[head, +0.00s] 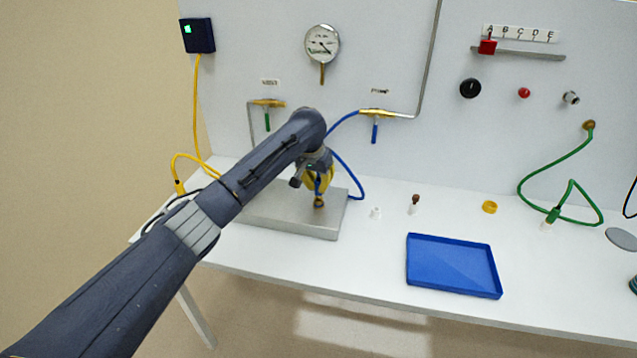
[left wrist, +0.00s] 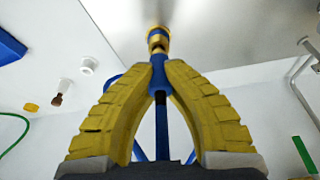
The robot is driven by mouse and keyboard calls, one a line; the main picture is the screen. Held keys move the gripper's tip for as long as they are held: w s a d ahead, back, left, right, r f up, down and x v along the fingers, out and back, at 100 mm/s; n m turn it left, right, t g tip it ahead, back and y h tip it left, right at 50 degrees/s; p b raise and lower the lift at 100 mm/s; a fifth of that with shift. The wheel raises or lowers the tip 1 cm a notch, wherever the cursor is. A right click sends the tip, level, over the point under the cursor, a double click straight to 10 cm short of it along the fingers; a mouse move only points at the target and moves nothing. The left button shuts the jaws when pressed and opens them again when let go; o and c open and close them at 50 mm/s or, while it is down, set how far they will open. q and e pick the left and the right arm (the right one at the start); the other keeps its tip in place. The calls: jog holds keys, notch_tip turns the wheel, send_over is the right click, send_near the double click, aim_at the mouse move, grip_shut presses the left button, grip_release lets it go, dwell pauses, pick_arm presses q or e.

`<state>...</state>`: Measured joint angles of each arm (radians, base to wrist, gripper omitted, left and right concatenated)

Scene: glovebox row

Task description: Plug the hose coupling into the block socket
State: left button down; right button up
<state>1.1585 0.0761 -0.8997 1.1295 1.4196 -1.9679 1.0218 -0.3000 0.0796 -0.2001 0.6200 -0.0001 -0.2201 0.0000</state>
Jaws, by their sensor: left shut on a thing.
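The blue hose coupling (left wrist: 158,78) is between the yellow finger pads of my left gripper (left wrist: 160,72), which is shut on it. In the head view my left gripper (head: 318,184) is over the grey metal block (head: 268,212), fingers pointing down. A brass socket (head: 319,202) shows on the block just below the fingertips. In the left wrist view the coupling's end is in line with the brass part (left wrist: 157,38) and looks to meet it; I cannot tell how deep it sits. The blue hose (head: 352,178) runs up to the wall fitting. My right gripper is not in view.
A blue tray (head: 452,284) lies at the front of the white bench. A white cap (head: 376,212), a brown-topped piece (head: 415,203) and a yellow ring (head: 490,207) stand right of the block. A green hose (head: 533,183) lies farther right. A yellow cable (head: 197,115) hangs at left.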

pick_arm(q)
jog(key=shift+f, duration=0.65)
jog(key=c, duration=1.4)
grip_release()
jog(key=v, duration=1.2)
